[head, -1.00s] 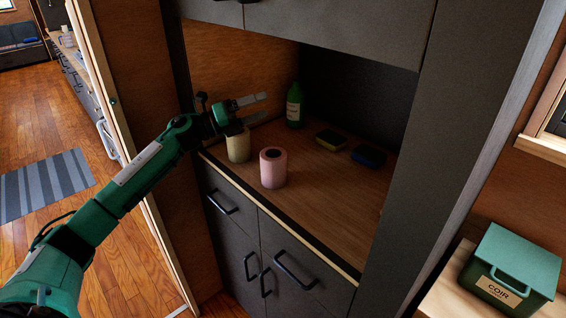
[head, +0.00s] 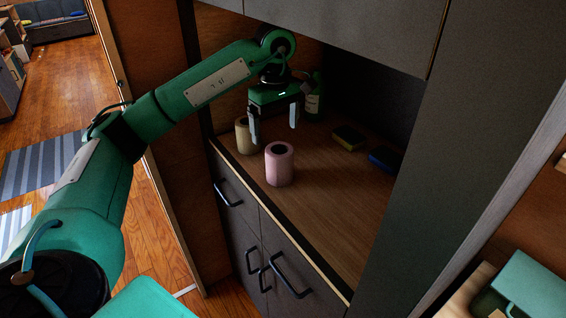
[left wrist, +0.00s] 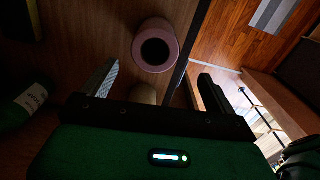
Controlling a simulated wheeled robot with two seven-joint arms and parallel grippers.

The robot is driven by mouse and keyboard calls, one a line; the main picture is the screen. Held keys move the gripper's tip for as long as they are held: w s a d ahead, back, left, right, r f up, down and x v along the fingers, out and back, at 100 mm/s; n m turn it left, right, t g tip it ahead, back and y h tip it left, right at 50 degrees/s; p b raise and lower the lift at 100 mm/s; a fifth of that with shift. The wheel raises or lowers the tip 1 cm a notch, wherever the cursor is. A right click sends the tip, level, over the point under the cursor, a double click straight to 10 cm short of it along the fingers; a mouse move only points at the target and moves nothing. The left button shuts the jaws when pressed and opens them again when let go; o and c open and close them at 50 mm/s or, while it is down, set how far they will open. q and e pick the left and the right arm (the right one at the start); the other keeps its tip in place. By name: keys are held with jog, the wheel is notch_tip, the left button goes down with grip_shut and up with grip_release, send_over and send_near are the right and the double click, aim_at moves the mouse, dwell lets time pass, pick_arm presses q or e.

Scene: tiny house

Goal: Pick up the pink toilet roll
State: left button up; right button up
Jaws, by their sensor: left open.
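The pink toilet roll (head: 279,166) stands upright on the wooden counter near its front edge. It also shows in the left wrist view (left wrist: 154,47), seen from above with its dark core hole, just beyond the fingertips. My left gripper (head: 273,135) is open and empty, its fingers pointing down above and just behind the pink roll, not touching it. A cream roll (head: 246,137) stands to the left of the pink one, partly hidden by a finger. My right gripper is in neither view.
A green bottle (head: 314,98) stands behind the gripper. A yellow sponge (head: 348,137) and a blue sponge (head: 384,159) lie on the counter (head: 325,205) to the right. An upper cabinet (head: 350,25) hangs over it, and a side panel closes the right.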

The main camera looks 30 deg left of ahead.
aim_at(276, 150)
pick_arm(q)
notch_tip(276, 150, down, 7)
jog(key=shift+f+p, duration=0.2)
jog(key=shift+p, duration=0.45)
jog(key=f, duration=0.1)
jog(key=f+p, duration=0.2)
jog(key=f, duration=0.1)
jog(key=shift+w+d, duration=0.3)
jog(key=shift+d, duration=0.05)
jog(key=shift+f, duration=0.6)
jog(key=c, duration=1.1)
